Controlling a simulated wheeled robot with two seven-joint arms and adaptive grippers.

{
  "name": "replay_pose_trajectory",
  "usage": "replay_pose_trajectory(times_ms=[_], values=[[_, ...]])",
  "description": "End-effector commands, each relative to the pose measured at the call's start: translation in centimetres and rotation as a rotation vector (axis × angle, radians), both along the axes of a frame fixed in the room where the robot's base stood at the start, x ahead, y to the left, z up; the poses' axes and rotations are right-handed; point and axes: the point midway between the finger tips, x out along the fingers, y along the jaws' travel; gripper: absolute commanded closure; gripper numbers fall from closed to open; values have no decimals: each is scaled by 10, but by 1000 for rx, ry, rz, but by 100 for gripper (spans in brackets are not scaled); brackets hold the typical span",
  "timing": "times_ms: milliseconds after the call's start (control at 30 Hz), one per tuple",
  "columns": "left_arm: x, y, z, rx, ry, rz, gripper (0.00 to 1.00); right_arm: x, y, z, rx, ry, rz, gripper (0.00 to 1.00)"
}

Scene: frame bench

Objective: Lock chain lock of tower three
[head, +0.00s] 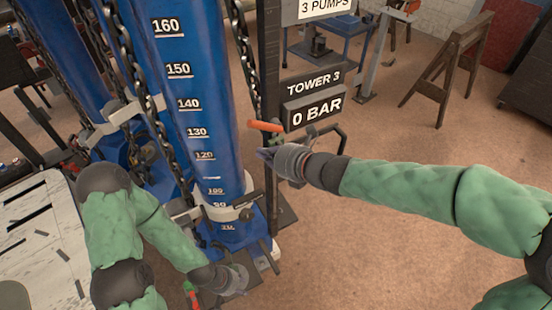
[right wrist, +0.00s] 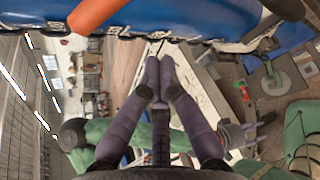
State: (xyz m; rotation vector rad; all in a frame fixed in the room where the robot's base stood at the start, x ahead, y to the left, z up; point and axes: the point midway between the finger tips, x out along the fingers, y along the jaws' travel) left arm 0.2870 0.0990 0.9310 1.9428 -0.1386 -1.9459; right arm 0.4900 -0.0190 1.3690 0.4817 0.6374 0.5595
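The blue tower (head: 205,110), with a number scale on its face, stands beside signs reading "TOWER 3" (head: 314,84) and "0 BAR" (head: 314,110). A dark chain (head: 246,60) hangs at its right side. An orange handle (head: 265,126) sticks out near this chain; it also shows in the right wrist view (right wrist: 95,12). My right gripper (head: 266,154) is just below the handle, apart from it. Its fingers (right wrist: 160,62) are together and empty. My left gripper (head: 240,279) is low by the tower's foot, its fingers too small to read. I cannot make out the lock's state.
A grey collar (head: 222,211) surrounds the tower's lower part. Another chain (head: 145,85) hangs left of the scale. A pale slotted table (head: 35,240) is at the lower left. A small red and green item (head: 191,294) lies near my left arm. Open floor (head: 400,255) lies to the right.

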Motion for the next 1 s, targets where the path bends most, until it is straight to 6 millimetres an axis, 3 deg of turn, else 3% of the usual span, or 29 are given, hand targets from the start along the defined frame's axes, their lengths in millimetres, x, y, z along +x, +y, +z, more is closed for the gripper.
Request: replay_pose_trajectory(times_ms=[167, 300, 500, 1000], values=[[0, 0, -9, 0, 0, 0, 60, 22, 22, -17, -1, 3, 3, 100], [0, 0, 11, 0, 0, 0, 60, 30, 14, 2, 0, 0, -2, 100], [0, 0, 25, 0, 0, 0, 60, 36, 7, 14, 0, 2, -2, 100], [0, 0, 30, 0, 0, 0, 60, 39, 4, 18, 0, 0, 0, 100]])
